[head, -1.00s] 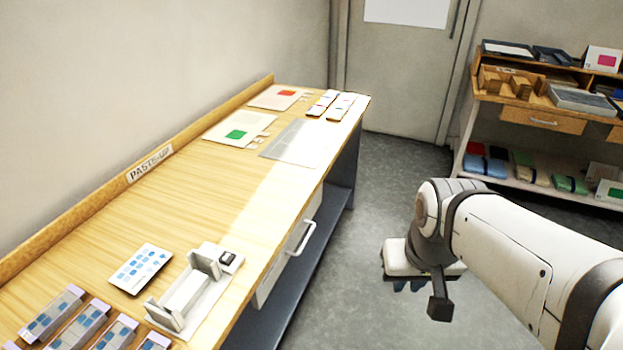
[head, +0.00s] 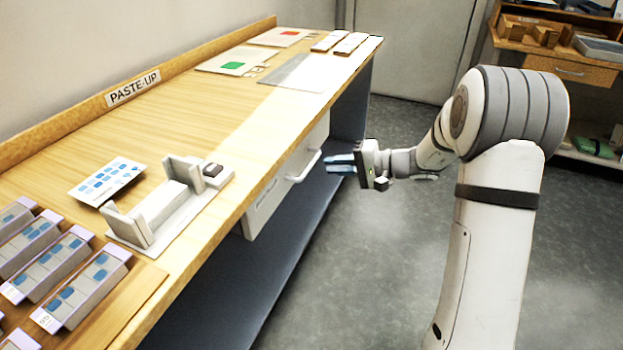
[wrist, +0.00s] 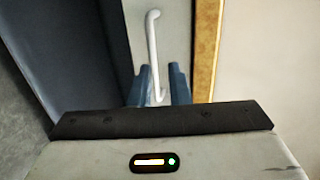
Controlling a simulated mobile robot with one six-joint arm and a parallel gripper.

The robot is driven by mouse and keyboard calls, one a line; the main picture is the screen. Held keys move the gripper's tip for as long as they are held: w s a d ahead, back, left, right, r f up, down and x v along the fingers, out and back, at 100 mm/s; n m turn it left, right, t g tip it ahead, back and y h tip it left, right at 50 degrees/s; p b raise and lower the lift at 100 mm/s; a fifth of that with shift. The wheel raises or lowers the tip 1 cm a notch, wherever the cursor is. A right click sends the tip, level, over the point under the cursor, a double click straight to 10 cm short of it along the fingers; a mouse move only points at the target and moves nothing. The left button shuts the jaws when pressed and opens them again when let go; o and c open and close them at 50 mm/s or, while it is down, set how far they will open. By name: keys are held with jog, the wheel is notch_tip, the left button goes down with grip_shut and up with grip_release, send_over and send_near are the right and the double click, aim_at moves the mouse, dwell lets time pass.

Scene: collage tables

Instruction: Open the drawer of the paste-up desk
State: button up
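The paste-up desk (head: 180,130) stands along the wall with a white drawer (head: 268,208) under its top. The drawer appears closed, its front about flush under the desk edge. Its white bar handle (head: 304,166) faces the aisle. My gripper (head: 340,163) is just right of the handle in the head view, blue fingers pointing at it, with a small gap seeming to remain. In the wrist view my gripper (wrist: 161,85) has its fingers apart, and the near end of the handle (wrist: 154,45) shows between them. The fingers hold nothing.
A white holder (head: 165,205), a card with blue marks (head: 106,181) and several blue-marked blocks (head: 85,285) lie on the desktop. A lower shelf (head: 285,270) is under the drawer. Grey floor (head: 400,270) is free beside the desk. A shelf unit (head: 560,70) stands behind.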

aim_at(311, 164)
jog(key=shift+m+t, duration=0.3)
jog(key=shift+t, duration=0.2)
jog(key=w+a+f, duration=0.1)
jog(key=a, duration=0.1)
jog(key=w+a+f+b, duration=0.1)
jog(key=w+a, duration=0.1)
jog(key=w+a+f+b, duration=0.1)
jog(key=w+a, duration=0.1)
jog(key=shift+a+f, duration=0.3)
jog(key=shift+c, duration=0.3)
grip_shut()
